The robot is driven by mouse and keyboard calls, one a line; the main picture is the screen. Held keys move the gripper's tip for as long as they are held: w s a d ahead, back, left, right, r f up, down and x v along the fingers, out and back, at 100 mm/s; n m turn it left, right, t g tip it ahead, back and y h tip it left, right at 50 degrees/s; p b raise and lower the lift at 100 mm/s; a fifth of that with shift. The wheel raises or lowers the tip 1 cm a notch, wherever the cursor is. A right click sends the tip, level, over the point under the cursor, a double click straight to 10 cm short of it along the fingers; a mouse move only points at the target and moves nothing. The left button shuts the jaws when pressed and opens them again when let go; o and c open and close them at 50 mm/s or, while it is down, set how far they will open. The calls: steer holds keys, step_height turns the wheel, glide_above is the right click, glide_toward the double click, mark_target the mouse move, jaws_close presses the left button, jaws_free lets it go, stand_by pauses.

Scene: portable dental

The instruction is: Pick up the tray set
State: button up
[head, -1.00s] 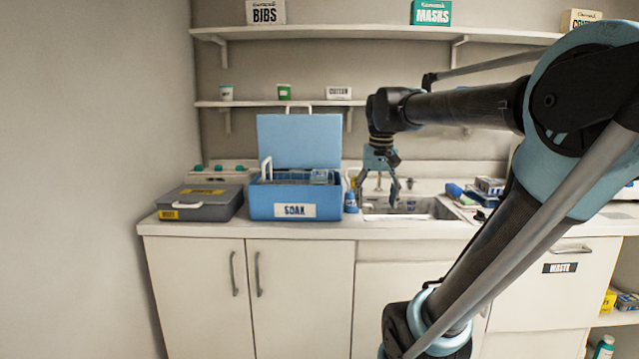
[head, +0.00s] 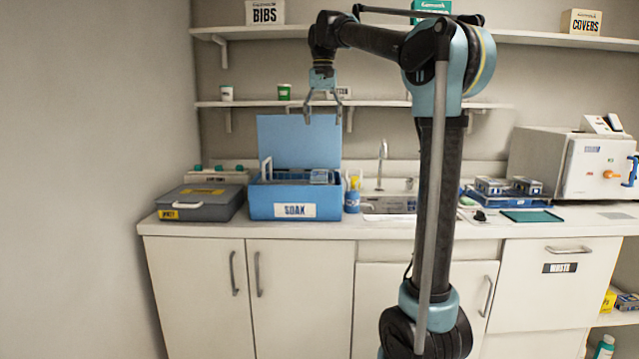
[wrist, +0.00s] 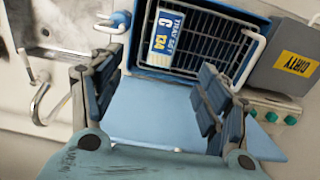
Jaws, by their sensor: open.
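The tray set (wrist: 168,33) shows in the wrist view as a blue and white labelled pack reading "TRAY SET C 134". It lies in a wire basket (wrist: 205,40) inside the open blue SOAK box (head: 294,198). In the head view only the pack's edge (head: 320,176) shows above the box rim. The box's blue lid (head: 297,140) stands upright behind it. My gripper (head: 322,122) hangs open and empty above the box, in front of the lid's top edge. In the wrist view my open fingers (wrist: 160,85) frame the lid.
A grey DIRTY case (head: 200,203) stands left of the box. A blue bottle (head: 352,200) and the sink (head: 392,203) with its tap are to the right. A shelf (head: 250,104) runs behind my gripper. A green tray (head: 530,216) lies further right.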

glide_above(319, 173)
steer(key=f, duration=1.2)
steer(key=shift+s+d, duration=0.1)
steer(key=shift+d, duration=0.3)
steer(key=shift+w+a+f, duration=0.15)
steer(key=shift+a+f, duration=0.05)
steer(key=shift+f, duration=1.1)
steer(key=shift+w+a+f, duration=0.1)
steer(key=shift+a+f, duration=0.05)
steer(key=shift+f, duration=1.15)
steer(key=c, duration=1.3)
